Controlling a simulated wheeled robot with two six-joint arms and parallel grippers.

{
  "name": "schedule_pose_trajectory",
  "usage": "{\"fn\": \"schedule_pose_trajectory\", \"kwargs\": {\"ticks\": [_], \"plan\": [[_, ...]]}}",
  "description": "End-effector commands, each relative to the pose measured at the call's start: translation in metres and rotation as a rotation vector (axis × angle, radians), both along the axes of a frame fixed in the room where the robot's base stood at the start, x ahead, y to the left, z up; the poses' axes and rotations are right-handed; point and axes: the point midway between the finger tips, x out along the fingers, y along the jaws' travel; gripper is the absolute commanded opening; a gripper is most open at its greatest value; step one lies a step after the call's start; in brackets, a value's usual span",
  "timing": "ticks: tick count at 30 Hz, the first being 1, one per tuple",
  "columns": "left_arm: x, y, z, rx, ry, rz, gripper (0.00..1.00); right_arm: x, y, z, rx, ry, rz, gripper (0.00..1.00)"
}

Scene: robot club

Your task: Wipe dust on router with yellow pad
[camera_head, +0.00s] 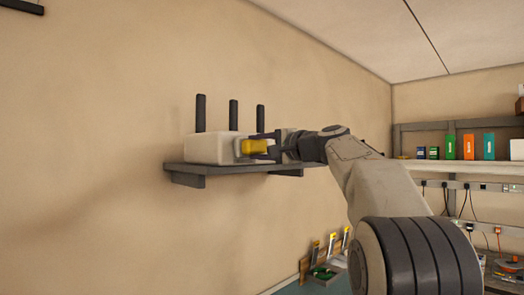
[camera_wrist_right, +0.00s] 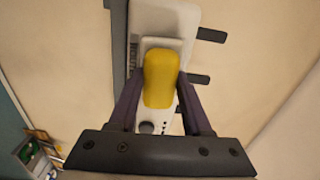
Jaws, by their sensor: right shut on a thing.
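The router (camera_head: 212,149) is a white box with three dark upright antennas, standing on a dark wall shelf (camera_head: 235,170). My right gripper (camera_head: 262,146) reaches in from the right at the router's front. It is shut on the yellow pad (camera_head: 253,147), which has a pale backing. In the right wrist view the yellow pad (camera_wrist_right: 159,78) sits between the two fingers, in front of the router (camera_wrist_right: 172,18). Pad and router overlap there, and I cannot tell if they touch. No dust can be made out. My left gripper is not in view.
A wall rack at the right holds several coloured boxes (camera_head: 468,147), with cables hanging below it. A low holder with several small items (camera_head: 330,265) stands at the wall's foot. The wall left of the shelf is bare.

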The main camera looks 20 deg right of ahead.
Motion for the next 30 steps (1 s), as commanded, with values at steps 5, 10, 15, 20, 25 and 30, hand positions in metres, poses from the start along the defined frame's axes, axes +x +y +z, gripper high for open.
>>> {"fn": "schedule_pose_trajectory", "kwargs": {"ticks": [5,10,15,20,25,30], "plan": [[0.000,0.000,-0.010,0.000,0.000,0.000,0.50,-0.007,0.016,-0.002,-0.002,-0.002,0.002,0.04],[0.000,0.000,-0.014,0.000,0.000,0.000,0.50,-0.011,0.026,-0.001,-0.001,-0.001,0.001,0.04],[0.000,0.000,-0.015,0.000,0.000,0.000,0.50,-0.012,0.030,0.000,-0.001,-0.001,0.000,0.04],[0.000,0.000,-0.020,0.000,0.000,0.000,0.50,-0.016,0.043,-0.001,-0.001,-0.002,0.002,0.04],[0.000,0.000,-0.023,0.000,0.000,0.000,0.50,-0.020,0.057,-0.001,-0.001,-0.001,0.002,0.04],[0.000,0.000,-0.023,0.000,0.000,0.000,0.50,-0.020,0.060,0.000,0.000,-0.001,0.000,0.04]]}}
